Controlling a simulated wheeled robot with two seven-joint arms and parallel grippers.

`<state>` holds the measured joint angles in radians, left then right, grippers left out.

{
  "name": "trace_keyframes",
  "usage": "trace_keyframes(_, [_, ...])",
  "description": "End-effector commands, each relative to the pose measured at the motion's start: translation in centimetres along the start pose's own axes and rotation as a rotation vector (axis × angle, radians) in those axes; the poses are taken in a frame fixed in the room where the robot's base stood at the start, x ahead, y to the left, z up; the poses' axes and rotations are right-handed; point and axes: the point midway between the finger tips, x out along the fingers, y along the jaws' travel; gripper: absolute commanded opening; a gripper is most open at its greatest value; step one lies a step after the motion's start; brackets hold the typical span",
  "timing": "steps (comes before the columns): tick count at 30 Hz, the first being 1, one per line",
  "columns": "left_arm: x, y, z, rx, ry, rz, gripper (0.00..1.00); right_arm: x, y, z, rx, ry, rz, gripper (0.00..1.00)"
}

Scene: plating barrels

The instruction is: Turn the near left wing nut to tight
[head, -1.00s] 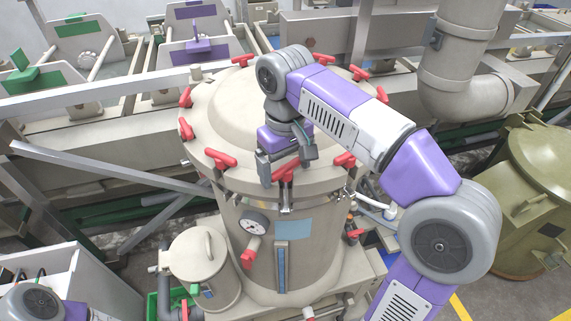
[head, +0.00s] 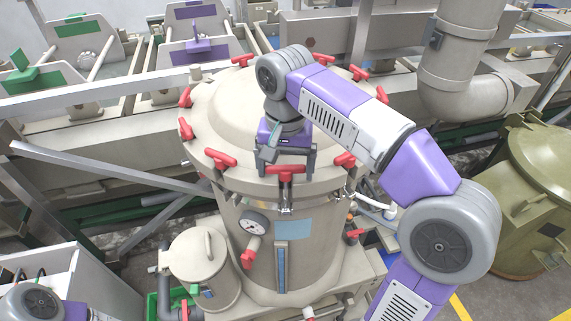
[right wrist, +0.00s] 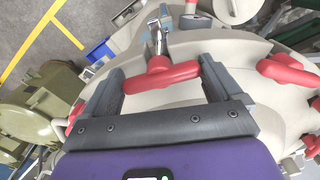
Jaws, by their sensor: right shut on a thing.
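Red wing nuts ring the lid (head: 222,105) of the beige barrel. My right gripper (head: 285,170) reaches down over the lid's front rim. Its two fingers stand on either side of the front wing nut (head: 286,173), shut on its ends. In the right wrist view this wing nut (right wrist: 161,75) lies crosswise between the fingertips (right wrist: 163,70), above a metal bolt. Another wing nut (head: 220,160) sits to its left on the rim; it shows at the right in the right wrist view (right wrist: 288,70). My left gripper is out of view.
A wing nut (head: 344,160) sits close to the right of the gripper. A pressure gauge (head: 252,223) and a small lidded vessel (head: 198,262) stand below the rim. A large pipe (head: 462,60) and an olive barrel (head: 535,175) are at the right.

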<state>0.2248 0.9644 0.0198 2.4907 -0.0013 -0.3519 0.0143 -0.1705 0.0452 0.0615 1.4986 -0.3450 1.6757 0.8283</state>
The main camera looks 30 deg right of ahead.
Motion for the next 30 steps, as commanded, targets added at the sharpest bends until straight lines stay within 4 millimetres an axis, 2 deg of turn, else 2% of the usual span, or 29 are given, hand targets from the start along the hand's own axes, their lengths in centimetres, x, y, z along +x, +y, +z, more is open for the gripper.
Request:
trace_keyframes(16, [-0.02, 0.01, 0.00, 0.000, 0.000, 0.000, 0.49, -0.15, 0.01, -0.04, 0.028, 0.004, -0.003, 0.62])
trace_keyframes(17, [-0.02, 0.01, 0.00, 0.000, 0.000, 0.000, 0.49, -0.15, 0.01, -0.04, 0.028, 0.004, -0.003, 0.94])
trace_keyframes(18, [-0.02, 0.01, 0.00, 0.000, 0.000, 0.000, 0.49, -0.15, 0.01, -0.04, 0.028, 0.004, -0.003, 1.00])
trace_keyframes(26, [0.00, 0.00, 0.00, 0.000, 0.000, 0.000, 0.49, -0.17, -0.01, -0.02, 0.026, 0.002, -0.002, 1.00])
trace_keyframes(30, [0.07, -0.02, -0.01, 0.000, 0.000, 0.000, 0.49, -1.07, -0.06, -0.07, 0.025, 0.003, -0.003, 1.00])
